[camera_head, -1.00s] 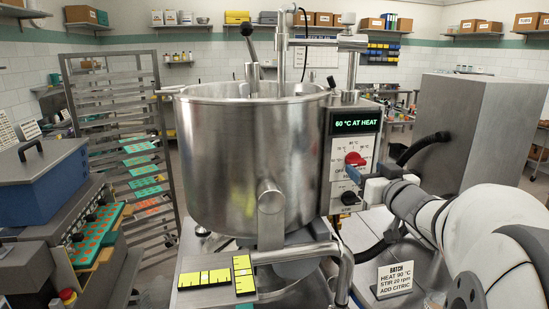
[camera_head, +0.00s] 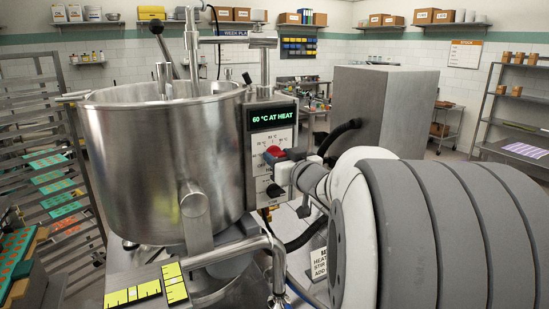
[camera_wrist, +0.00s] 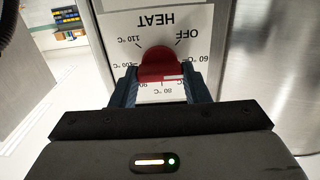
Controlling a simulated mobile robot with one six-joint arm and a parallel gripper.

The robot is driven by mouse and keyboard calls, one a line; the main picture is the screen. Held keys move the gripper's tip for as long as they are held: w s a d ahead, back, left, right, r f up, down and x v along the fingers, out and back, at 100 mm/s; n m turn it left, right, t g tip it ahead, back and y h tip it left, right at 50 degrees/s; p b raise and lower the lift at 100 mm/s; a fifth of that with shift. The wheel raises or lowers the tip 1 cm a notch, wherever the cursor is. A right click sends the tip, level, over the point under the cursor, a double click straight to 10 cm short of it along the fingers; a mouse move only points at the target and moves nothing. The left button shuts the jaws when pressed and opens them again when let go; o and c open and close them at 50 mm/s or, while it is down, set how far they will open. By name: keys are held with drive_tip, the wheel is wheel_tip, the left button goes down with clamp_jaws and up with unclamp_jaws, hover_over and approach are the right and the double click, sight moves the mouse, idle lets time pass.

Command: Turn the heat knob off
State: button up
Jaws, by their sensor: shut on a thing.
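The red heat knob (camera_head: 273,153) sits on the control panel at the right of the steel kettle (camera_head: 160,165). In the wrist view, the red knob (camera_wrist: 158,64) stands on a white dial printed HEAT, upside down, with OFF and temperature marks. A pale mark shows at its lower right edge, on the side of the 60 and 80 °C marks. My gripper (camera_wrist: 160,74) has one blue finger on each side of the knob and is shut on it. In the head view my gripper (camera_head: 284,158) partly covers the knob. The display (camera_head: 272,115) reads 60 °C AT HEAT.
A black knob (camera_head: 273,191) sits just below the red one. A grey steel cabinet (camera_head: 372,110) and a black hose (camera_head: 340,134) stand behind my arm. A batch sign (camera_head: 319,264) is below, partly hidden. A tray rack (camera_head: 45,170) stands at the left.

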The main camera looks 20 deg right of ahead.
drive_tip(key=c, duration=0.3)
drive_tip(key=shift+f+n+b, duration=0.1)
drive_tip(key=shift+n+b, duration=0.2)
drive_tip(key=shift+b, duration=0.1)
drive_tip(key=shift+a+n+b, duration=0.1)
drive_tip(key=shift+n+b, duration=3.1)
drive_tip(key=shift+n, duration=1)
drive_tip(key=o, duration=1)
